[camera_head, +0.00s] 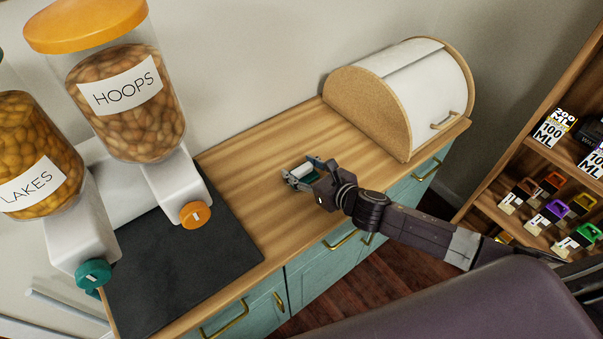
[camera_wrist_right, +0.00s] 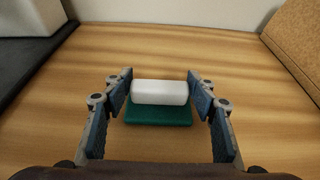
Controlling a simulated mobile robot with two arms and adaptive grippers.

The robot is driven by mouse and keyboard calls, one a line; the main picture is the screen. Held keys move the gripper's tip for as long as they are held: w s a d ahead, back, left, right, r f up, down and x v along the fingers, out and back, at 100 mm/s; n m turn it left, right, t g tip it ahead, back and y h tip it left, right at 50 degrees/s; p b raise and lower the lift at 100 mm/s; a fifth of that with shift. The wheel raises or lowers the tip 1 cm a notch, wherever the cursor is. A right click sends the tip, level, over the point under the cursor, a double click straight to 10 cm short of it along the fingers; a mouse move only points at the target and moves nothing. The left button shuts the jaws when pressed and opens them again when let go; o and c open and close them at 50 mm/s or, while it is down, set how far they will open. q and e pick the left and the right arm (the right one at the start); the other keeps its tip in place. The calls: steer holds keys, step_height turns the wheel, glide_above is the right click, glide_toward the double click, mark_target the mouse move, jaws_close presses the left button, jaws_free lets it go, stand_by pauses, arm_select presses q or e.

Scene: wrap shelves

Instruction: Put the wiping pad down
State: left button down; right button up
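The wiping pad (camera_wrist_right: 158,115) has a white block-shaped handle on a flat green pad. My right gripper (camera_head: 300,175) is low over the wooden counter, with its two fingers at the two ends of the white handle. In the right wrist view the fingers (camera_wrist_right: 160,92) meet the handle ends with no clear gap, so it looks shut on the pad. The green underside is level and at or very close to the wood; I cannot tell whether it touches. My left gripper is not in view.
A white roll-top bin (camera_head: 410,85) stands at the counter's (camera_head: 250,165) far end. Cereal dispensers (camera_head: 125,100) and a dark mat (camera_head: 185,260) are on the left. Bare wood lies around the pad. A shelf (camera_head: 490,205) with small items stands at the right.

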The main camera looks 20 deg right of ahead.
steer(key=c, duration=0.7)
steer(key=shift+c, duration=0.2)
steer(key=shift+r, duration=0.1)
